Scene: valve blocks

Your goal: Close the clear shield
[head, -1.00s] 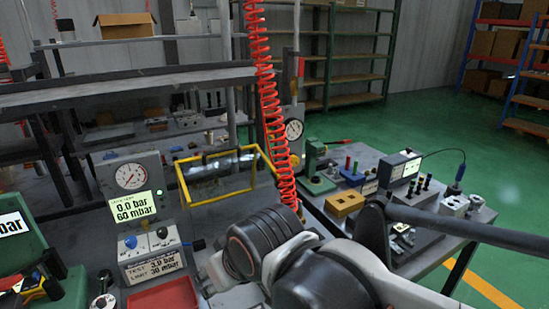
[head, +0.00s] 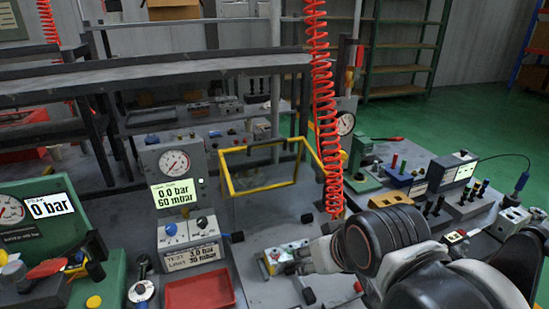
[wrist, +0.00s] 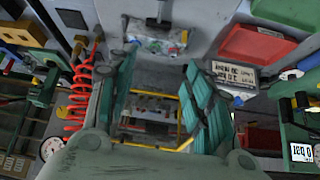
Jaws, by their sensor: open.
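The clear shield (head: 264,187) is a see-through panel in a yellow frame. It stands raised behind the work spot, right of the grey pressure gauge box (head: 173,180), in the head view. A valve block (head: 284,256) with metal and yellow parts sits on the bench in front of it; it also shows at the top of the wrist view (wrist: 156,38). In the wrist view my gripper (wrist: 160,88) has its teal fingers spread, with nothing held. Part of the yellow frame (wrist: 184,145) shows beyond and between them; contact cannot be told. My arm hides part of the bench in the head view.
A red coiled hose (head: 324,110) hangs just right of the shield. A red tray (head: 196,290) lies in front of the gauge box. A green test case (head: 60,230) stands at left. A side table with small tools and a yellow block (head: 390,199) is at right.

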